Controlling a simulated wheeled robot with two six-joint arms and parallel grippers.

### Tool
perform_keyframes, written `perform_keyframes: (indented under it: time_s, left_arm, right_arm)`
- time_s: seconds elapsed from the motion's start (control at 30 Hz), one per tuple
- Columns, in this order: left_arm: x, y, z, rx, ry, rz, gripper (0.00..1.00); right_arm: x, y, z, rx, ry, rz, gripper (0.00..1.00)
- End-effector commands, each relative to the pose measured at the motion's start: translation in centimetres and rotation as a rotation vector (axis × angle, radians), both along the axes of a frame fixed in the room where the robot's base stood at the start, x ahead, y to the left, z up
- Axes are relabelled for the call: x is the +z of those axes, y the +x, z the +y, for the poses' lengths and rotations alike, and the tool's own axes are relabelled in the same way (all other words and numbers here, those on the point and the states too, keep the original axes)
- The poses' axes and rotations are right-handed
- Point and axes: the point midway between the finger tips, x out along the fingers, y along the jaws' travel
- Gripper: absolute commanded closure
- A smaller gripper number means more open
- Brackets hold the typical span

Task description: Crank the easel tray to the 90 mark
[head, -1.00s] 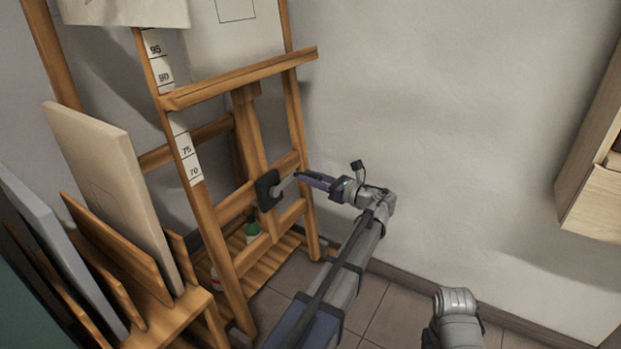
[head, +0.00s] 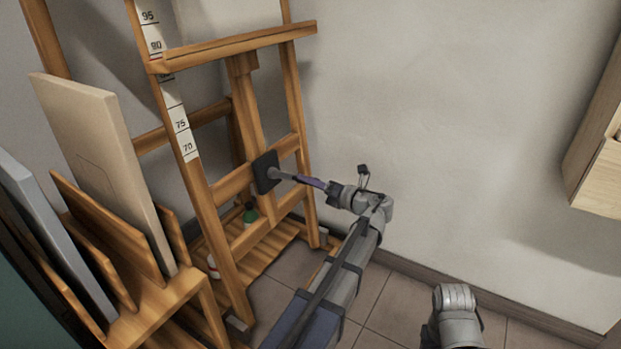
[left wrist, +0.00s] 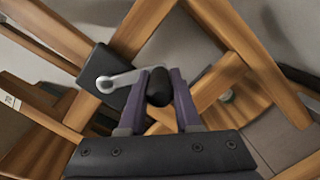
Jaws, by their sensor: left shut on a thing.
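The wooden easel (head: 292,95) stands at the left of the head view. Its tray (head: 235,46) is a level wooden bar in front of a white scale strip (head: 180,122). On the strip, 95 and what looks like 90 show just above the tray's left end; 75 and 70 show below. A black crank box (head: 265,172) sits on the easel's lower part. In the left wrist view, a grey crank arm (left wrist: 122,78) runs from the box to a black knob (left wrist: 159,88). My left gripper (head: 311,182) is shut on this knob, its purple fingers on either side.
A wooden rack with boards (head: 90,150) stands close at the left. A wooden cabinet (head: 600,180) is on the right wall. The wall and tiled floor between are clear.

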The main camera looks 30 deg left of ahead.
Motion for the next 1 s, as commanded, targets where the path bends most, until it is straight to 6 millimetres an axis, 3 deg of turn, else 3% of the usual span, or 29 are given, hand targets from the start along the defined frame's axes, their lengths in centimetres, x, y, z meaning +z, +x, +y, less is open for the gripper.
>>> perform_keyframes:
  time_s: [0.3, 0.4, 1.0]
  left_arm:
    - [-2.2, -2.2, -0.2, -0.006, -0.004, 0.041, 1.0]
    - [-2.7, -3.0, -0.2, -0.019, 0.003, 0.132, 1.0]
    - [-3.7, -6.7, -0.2, -0.058, 0.022, 0.425, 1.0]
  right_arm:
    - [-1.9, 0.0, 0.0, 0.0, 0.0, 0.0, 0.4]
    - [-2.2, 0.0, 0.0, 0.0, 0.0, 0.0, 0.4]
    - [-2.5, 0.0, 0.0, 0.0, 0.0, 0.0, 0.4]
